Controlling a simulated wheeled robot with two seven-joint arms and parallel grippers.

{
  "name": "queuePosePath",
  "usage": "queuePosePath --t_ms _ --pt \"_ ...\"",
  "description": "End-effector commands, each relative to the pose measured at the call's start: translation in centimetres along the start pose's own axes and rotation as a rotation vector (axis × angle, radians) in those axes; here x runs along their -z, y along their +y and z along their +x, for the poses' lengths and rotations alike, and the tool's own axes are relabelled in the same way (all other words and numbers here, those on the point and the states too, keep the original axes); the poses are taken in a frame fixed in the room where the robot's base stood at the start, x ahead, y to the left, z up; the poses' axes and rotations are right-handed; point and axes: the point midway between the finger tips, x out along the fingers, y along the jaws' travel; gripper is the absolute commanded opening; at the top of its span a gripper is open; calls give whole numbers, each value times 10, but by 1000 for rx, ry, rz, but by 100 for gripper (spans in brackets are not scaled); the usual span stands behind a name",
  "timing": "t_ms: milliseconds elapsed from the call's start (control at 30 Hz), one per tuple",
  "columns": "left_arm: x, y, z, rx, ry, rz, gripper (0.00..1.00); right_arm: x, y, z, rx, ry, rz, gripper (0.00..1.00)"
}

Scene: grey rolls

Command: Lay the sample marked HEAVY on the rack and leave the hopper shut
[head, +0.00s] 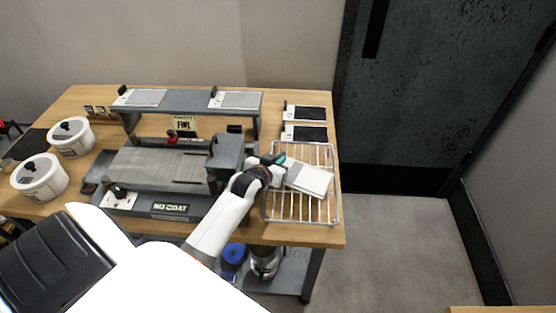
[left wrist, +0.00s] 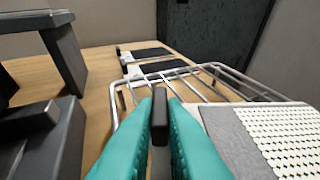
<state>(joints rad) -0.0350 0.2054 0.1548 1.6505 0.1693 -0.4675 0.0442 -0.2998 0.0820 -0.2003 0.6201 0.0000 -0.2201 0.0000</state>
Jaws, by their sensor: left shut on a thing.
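My left gripper (head: 279,160) is at the left side of the wire rack (head: 300,212). In the left wrist view its teal fingers (left wrist: 160,135) are shut on a small black upright tab (left wrist: 160,112). A pale sample panel (head: 309,179) is by the fingers, over the rack; it also shows in the left wrist view (left wrist: 235,140), grey with a white dotted area. I cannot tell whether it touches the wires, and no HEAVY mark is readable. A dark block (head: 226,152), perhaps the hopper, stands on the coating machine (head: 160,165) left of the gripper; its lid state is unclear.
Two grey panels (head: 141,97) (head: 236,99) lie on a raised shelf (head: 185,103). Two black panels (head: 305,112) (head: 304,132) lie behind the rack. White tubs (head: 72,137) (head: 39,177) stand at the left. The rack's front part is bare.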

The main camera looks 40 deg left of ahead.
Motion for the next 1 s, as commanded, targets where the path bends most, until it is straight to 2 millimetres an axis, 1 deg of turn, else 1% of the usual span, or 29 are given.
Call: queuePosePath --t_ms 100,133,233,267,567,667,767,1000 --pt "2 0 1 0 -1 0 0 0 0 1 0 0 0 0" --pt "2 0 1 0 0 0 14 0 0 1 0 -1 0 0" --pt "2 0 1 0 0 0 30 0 0 1 0 -1 1 0" --pt "2 0 1 0 0 1 32 0 0 1 0 -1 1 0" --pt "-1 0 0 0 -1 1 32 0 0 0 0 -1 1 0" --pt "0 0 -7 0 1 1 32 0 1 0 -1 -1 1 0" --pt "0 0 -23 1 -1 2 32 -1 2 0 -2 -1 2 0" --pt "1 0 -75 0 1 1 32 -1 3 3 -4 -1 3 0"
